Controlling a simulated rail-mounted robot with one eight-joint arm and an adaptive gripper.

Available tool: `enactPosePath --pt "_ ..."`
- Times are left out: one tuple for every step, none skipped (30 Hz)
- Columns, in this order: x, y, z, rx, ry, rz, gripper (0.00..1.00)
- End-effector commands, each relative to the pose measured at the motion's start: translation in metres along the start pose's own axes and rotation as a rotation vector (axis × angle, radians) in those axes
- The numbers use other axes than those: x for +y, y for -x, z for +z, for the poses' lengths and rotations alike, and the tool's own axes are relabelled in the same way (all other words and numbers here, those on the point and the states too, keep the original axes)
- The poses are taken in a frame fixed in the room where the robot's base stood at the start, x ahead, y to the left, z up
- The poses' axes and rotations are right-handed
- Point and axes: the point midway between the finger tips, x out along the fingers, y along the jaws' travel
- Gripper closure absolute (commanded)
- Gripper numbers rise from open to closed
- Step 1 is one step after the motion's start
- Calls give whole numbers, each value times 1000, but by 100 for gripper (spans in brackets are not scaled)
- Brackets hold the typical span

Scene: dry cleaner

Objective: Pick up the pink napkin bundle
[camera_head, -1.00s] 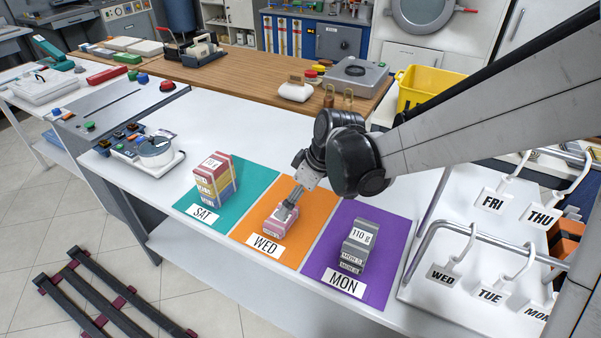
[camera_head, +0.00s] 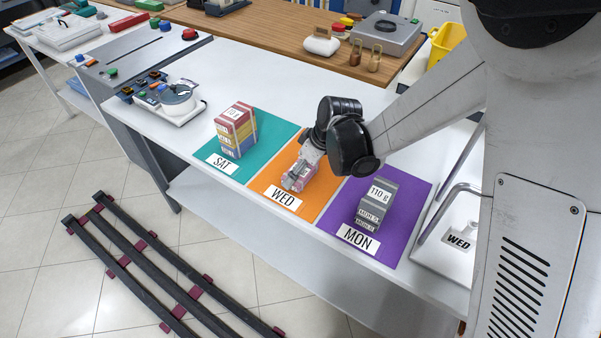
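The pink napkin bundle (camera_head: 294,183) is at the orange WED mat (camera_head: 318,204), behind the WED label, and is partly covered by my gripper. My gripper (camera_head: 301,173) points down at the bundle, with its fingers overlapping it. The fingers are too small and too covered to show whether they grip it or only stand around it. I cannot tell if the bundle touches the mat.
A red, yellow and blue stack (camera_head: 236,132) stands on the teal SAT mat (camera_head: 270,140). A grey stack (camera_head: 375,206) labelled 110 g stands on the purple MON mat (camera_head: 413,215), close right of my arm. A round-topped device (camera_head: 176,97) sits at the left.

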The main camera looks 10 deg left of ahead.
Motion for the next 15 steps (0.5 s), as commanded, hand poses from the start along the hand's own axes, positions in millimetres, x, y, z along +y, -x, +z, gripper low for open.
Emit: enactPosePath --pt "0 -6 0 0 1 0 0" --pt "0 -9 0 0 1 0 0" --pt "0 -12 0 0 1 0 0" --pt "0 -13 0 0 1 0 0" --pt "0 -14 0 0 1 0 0" --pt "0 -15 0 0 1 0 0" --pt "0 -16 0 0 1 0 0" --pt "-1 -16 0 0 1 0 0" --pt "-1 -16 0 0 1 0 0" --pt "-1 -16 0 0 0 0 0" --pt "-1 -16 0 0 0 0 0" --pt "-1 -16 0 0 0 0 0" --pt "0 -16 0 0 0 0 0" --pt "0 -16 0 0 0 0 3" --pt "0 -16 0 0 0 0 8"
